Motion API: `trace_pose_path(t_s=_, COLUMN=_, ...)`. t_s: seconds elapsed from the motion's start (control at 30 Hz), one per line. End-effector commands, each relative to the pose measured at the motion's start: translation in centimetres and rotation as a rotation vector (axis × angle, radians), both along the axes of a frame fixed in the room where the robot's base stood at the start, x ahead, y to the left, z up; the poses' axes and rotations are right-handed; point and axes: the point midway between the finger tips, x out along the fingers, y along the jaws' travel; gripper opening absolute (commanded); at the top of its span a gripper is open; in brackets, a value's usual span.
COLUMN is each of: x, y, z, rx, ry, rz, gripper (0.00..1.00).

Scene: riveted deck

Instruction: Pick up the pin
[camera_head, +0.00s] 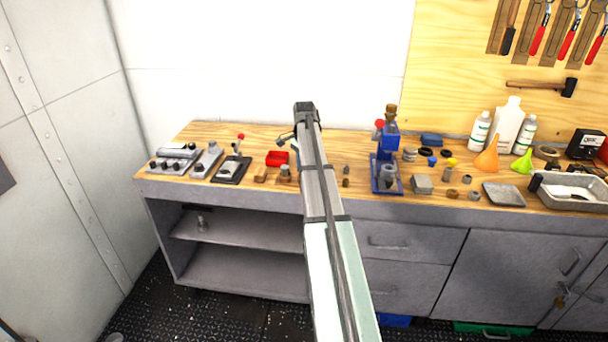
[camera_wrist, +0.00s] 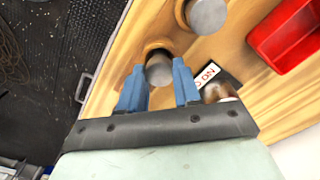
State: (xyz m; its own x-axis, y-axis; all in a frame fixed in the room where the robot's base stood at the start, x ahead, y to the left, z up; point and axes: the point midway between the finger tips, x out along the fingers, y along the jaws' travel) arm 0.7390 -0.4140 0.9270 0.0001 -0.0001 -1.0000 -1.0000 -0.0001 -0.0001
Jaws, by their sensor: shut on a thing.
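In the wrist view, my gripper (camera_wrist: 160,88) has its two blue fingers closed on the sides of a grey round metal pin (camera_wrist: 159,69). A tan ring-shaped base shows around the pin's far side. I cannot tell whether the pin is lifted clear of the bench. A second, similar grey cylinder (camera_wrist: 207,14) stands beyond it, unheld. In the head view, my forearm covers much of the middle bench, and I cannot make out the fingertips or the held pin clearly.
A red bin (camera_head: 277,158) sits close by on the wooden bench; it also shows in the wrist view (camera_wrist: 287,35). A small labelled block (camera_wrist: 203,77) is right of the fingers. A blue press (camera_head: 386,160) stands to the right. Grey control boxes (camera_head: 175,157) are at left.

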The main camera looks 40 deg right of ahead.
Motion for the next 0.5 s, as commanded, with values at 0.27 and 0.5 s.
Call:
trace_pose_path(t_s=0.27, x=0.0, y=0.0, z=0.0, rx=0.0, ry=0.0, rz=0.0, gripper=0.0)
trace_pose_path(t_s=0.5, x=0.1, y=0.0, z=1.6, rx=-0.001, ry=-0.001, rz=0.0, gripper=0.0)
